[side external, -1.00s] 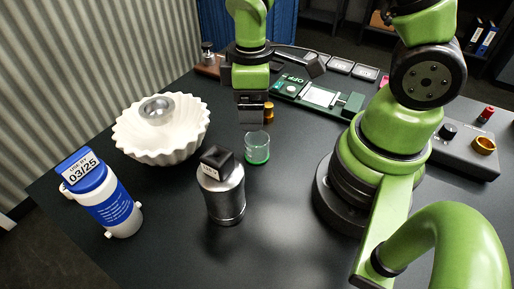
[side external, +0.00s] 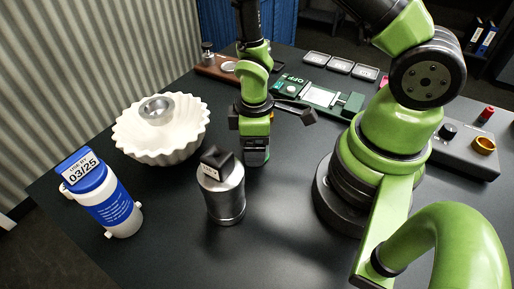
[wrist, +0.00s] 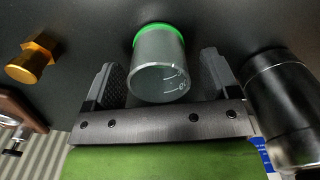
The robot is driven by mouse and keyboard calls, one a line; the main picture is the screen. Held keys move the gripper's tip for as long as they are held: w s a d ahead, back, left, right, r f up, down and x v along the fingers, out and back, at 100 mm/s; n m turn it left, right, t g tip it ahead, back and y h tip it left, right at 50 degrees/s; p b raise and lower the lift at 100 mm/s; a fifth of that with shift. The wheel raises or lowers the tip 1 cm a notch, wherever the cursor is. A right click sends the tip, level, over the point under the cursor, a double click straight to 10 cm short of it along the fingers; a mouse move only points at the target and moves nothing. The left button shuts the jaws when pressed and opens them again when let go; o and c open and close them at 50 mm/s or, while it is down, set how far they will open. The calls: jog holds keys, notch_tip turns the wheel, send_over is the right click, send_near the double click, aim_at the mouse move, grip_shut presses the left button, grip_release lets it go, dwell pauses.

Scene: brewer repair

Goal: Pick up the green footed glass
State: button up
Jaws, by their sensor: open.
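The green footed glass (wrist: 159,68) is a clear cup with a bright green base ring, and in the wrist view it sits between my two open fingers. A gap shows on each side of the glass. My gripper (wrist: 158,82) is open. In the side view my gripper (side external: 256,155) is lowered to the glass's spot on the dark table and hides most of the glass, so contact cannot be told there.
A dark metal canister (side external: 224,195) stands close by; it also shows at the right of the wrist view (wrist: 283,98). A brass hex fitting (wrist: 32,58) lies at the left. A white scalloped bowl (side external: 165,145) and a blue-labelled bottle (side external: 105,200) stand further left.

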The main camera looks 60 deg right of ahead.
jog(key=c, duration=1)
jog(key=shift+c, duration=0.2)
